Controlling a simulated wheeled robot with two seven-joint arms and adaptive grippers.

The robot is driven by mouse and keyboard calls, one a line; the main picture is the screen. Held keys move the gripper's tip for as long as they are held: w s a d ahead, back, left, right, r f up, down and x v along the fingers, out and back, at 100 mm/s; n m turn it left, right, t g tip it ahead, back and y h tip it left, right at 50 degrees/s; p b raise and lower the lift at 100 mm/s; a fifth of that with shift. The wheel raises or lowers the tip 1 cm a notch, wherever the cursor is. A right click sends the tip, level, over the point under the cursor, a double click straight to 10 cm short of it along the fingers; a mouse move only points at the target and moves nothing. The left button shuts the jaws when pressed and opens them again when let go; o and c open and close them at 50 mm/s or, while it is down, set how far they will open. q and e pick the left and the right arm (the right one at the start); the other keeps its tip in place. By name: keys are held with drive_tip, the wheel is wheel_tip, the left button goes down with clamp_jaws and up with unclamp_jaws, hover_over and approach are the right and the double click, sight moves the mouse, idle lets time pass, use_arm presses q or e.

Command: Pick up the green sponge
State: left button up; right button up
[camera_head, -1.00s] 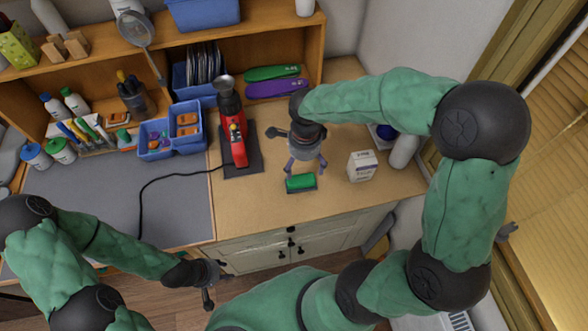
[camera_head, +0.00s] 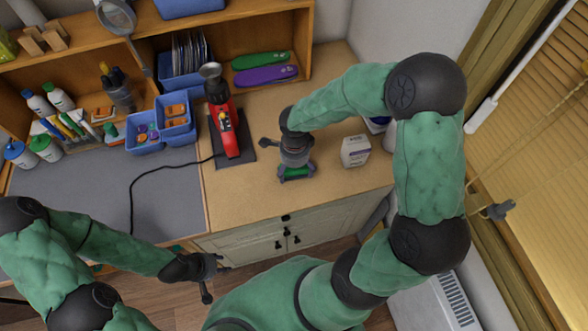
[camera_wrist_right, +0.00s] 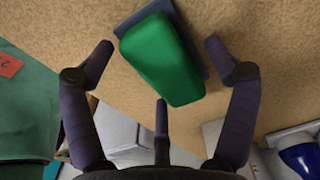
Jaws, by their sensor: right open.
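The green sponge (camera_head: 296,172) lies on a small dark grey base on the wooden counter, near its front edge. It also shows in the right wrist view (camera_wrist_right: 162,60), tilted in the picture, with its grey base (camera_wrist_right: 188,35) along its right side. My right gripper (camera_head: 296,168) is open over the sponge, with a finger on either side of it. In the right wrist view, the fingertips (camera_wrist_right: 160,50) stand apart from the sponge's sides. My left gripper (camera_head: 214,275) is away from the counter, low in front of the cabinet; its jaw state is unclear.
A red machine (camera_head: 222,120) on a dark mat stands left of the right gripper, its black cable crossing the grey mat. A white box (camera_head: 355,151) stands to the right. Purple and green insoles (camera_head: 265,75) lie on the shelf behind. Blue bins (camera_head: 175,118) stand at left.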

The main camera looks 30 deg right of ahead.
drive_tip(key=c, duration=1.2)
drive_tip(key=shift+o, duration=0.2)
drive_tip(key=shift+r, duration=0.6)
wheel_tip(320, 180, up, 2)
drive_tip(key=shift+r+p, duration=0.2)
drive_tip(key=shift+p, duration=0.2)
drive_tip(key=s+a+r, duration=0.2)
drive_tip(key=a+r, duration=0.2)
drive_tip(key=a, duration=0.2)
drive_tip(key=s+a+r+p, duration=0.1)
drive_tip(key=s+a+r, duration=0.2)
drive_tip(key=a+r, duration=0.2)
drive_tip(key=shift+s+a+r, duration=0.2)
drive_tip(key=shift+s+a, duration=0.15)
drive_tip(key=shift+a, duration=0.55)
